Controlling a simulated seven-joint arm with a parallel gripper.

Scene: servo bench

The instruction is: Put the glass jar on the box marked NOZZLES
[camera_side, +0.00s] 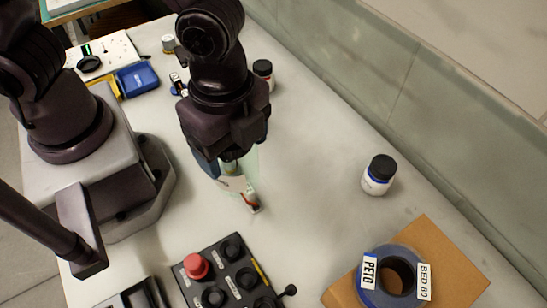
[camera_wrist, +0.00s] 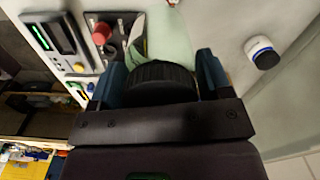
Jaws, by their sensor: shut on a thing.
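The glass jar is pale green and clear, with a black ribbed lid. In the wrist view its lid (camera_wrist: 160,78) sits between my fingers and the glass body (camera_wrist: 165,38) extends beyond. In the side view the jar (camera_side: 238,182) shows below my gripper (camera_side: 222,163), partly hidden by it. My gripper (camera_wrist: 160,76) is shut on the jar near its lid. I cannot tell whether the jar's base touches the bench. A brown cardboard box (camera_side: 448,262) lies at the lower right of the side view, apart from the jar. No NOZZLES marking is readable.
A blue-grey ring-shaped spool (camera_side: 365,292), labelled PETG and BED 80, rests on the cardboard. A white dark-capped bottle (camera_side: 377,183) stands right of the jar. A black control box with a red button (camera_side: 196,266) is in front. Another bottle (camera_side: 264,70) stands behind my arm.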

